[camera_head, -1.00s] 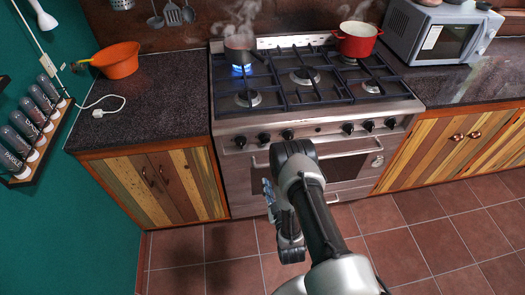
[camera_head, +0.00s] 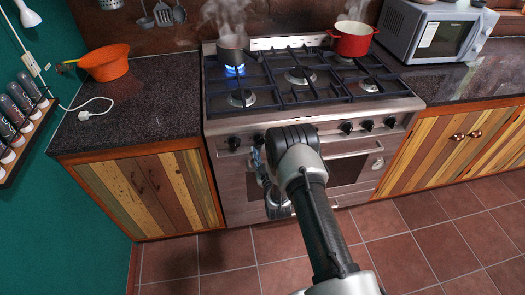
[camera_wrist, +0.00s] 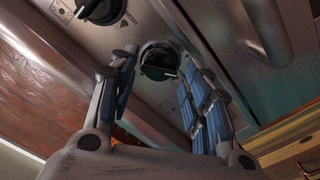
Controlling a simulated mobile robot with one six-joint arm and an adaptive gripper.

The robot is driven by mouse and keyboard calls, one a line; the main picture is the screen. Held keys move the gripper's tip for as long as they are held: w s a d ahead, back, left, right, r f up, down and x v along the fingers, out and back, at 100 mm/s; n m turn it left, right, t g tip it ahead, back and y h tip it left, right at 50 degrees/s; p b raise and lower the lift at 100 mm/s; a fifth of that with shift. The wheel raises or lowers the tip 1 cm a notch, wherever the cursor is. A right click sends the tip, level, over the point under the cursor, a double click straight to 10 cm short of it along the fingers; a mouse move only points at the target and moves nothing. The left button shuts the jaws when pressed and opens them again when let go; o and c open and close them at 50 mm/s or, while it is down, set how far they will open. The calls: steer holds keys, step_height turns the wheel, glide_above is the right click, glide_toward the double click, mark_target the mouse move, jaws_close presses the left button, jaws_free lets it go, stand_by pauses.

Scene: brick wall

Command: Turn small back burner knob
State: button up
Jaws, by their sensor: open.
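The stove (camera_head: 300,122) has a row of black knobs on its front panel. Two left knobs (camera_head: 234,143) show in the head view, and several right knobs (camera_head: 367,125) show too; my arm hides the part between. My gripper (camera_head: 260,158) is at the left half of the panel. In the wrist view, my gripper (camera_wrist: 158,72) is open, with one blue-padded finger on each side of a dark knob (camera_wrist: 160,66). I cannot tell whether the fingers touch it. Another knob (camera_wrist: 102,10), marked HIGH, is at upper left. Which knob serves the small back burner is unclear.
A steaming pot (camera_head: 232,50) sits over a blue flame at the back left. A red pot (camera_head: 352,42) stands at the back right. The oven handle (camera_head: 350,153) runs below the knobs. An orange bowl (camera_head: 106,64) and a microwave (camera_head: 437,35) stand on the side counters.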

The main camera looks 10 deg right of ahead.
steer(key=shift+w, duration=0.7)
steer(key=shift+c, duration=0.5)
steer(key=c, duration=0.7)
